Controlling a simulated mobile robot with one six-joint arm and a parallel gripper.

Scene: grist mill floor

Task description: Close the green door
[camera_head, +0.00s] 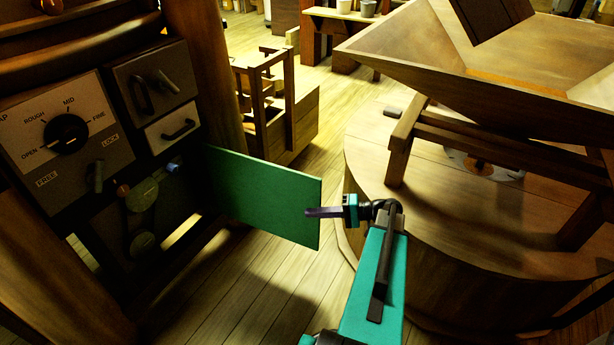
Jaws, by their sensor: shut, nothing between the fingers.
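The green door (264,196) stands open, swung out from the dark panel cabinet (70,140) on the left. Its hinged side is by the cabinet and its free edge points right. Beside it the cabinet's opening shows round discs and a small blue part (173,168). My gripper (309,212) is shut and empty. Its tips are at the door's free edge in the picture, overlapping the right part of the door. I cannot tell whether they touch it. My teal arm reaches up from the bottom of the view.
A large round wooden millstone casing (440,240) with a hopper (480,60) stands close on the right. A wooden frame (280,105) stands behind the door. A thick wooden post (205,80) rises beside the cabinet. The plank floor (240,280) in front of the door is clear.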

